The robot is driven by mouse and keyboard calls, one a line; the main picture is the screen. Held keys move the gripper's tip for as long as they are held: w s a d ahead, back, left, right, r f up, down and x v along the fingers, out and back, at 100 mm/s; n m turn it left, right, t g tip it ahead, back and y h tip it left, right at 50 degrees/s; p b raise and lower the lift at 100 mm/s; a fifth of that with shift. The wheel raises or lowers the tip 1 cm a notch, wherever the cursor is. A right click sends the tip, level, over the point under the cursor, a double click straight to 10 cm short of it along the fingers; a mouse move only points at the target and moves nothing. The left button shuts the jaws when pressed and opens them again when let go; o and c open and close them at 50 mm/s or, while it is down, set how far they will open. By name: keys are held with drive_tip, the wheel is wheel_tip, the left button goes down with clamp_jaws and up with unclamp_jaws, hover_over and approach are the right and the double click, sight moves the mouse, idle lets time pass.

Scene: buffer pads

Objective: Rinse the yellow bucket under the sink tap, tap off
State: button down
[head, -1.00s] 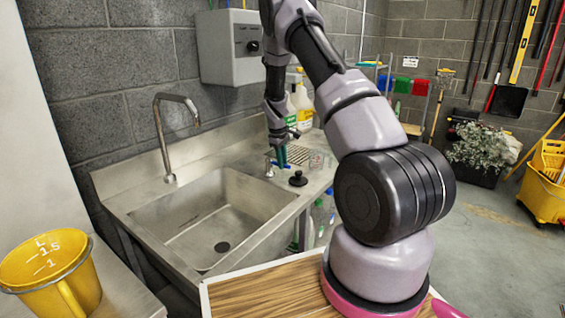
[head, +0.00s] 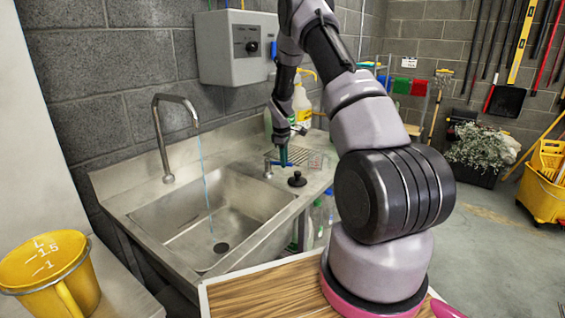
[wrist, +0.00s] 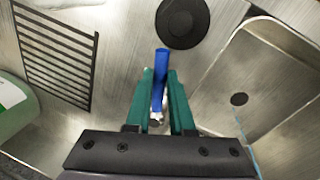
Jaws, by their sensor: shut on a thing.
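The yellow bucket (head: 52,272) stands upright on the steel counter left of the sink, with volume marks on its inside wall. The sink basin (head: 205,218) is empty apart from its drain. The tap (head: 160,130) arches over the basin and a thin blue stream of water (head: 204,175) falls from it towards the drain. My gripper (head: 283,156) is at the counter right of the basin. In the wrist view my gripper's green fingers (wrist: 161,105) are shut on the blue tap lever (wrist: 160,75).
A black plug (head: 298,179) lies on the counter just right of the lever. A drain grille (head: 293,155) and bottles (head: 302,103) are behind my gripper. A grey control box (head: 236,47) hangs on the wall. A wooden board (head: 265,293) is in front of the sink.

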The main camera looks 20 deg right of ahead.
drive_tip(key=w+n, duration=0.1)
drive_tip(key=w+d+n, duration=0.1)
drive_tip(key=n, duration=0.1)
drive_tip(key=shift+d+n+y, duration=0.25)
drive_tip(key=shift+n+y, duration=0.05)
drive_tip(key=shift+w+d+n+y, duration=0.15)
drive_tip(key=shift+w+n+y, duration=0.1)
drive_tip(key=shift+w+n, duration=0.75)
drive_tip(key=shift+w+d+n+y, duration=0.2)
drive_tip(key=shift+w+n, duration=0.25)
drive_tip(key=shift+n, duration=0.95)
drive_tip(key=shift+a, duration=0.1)
drive_tip(key=c, duration=0.8)
unclamp_jaws()
drive_tip(key=shift+r, duration=0.15)
drive_tip(key=r, duration=0.3)
drive_tip(key=s+r, duration=0.1)
drive_tip(key=r, duration=0.3)
drive_tip(key=s+r, duration=0.1)
drive_tip(key=r, duration=0.2)
drive_tip(key=shift+r, duration=0.2)
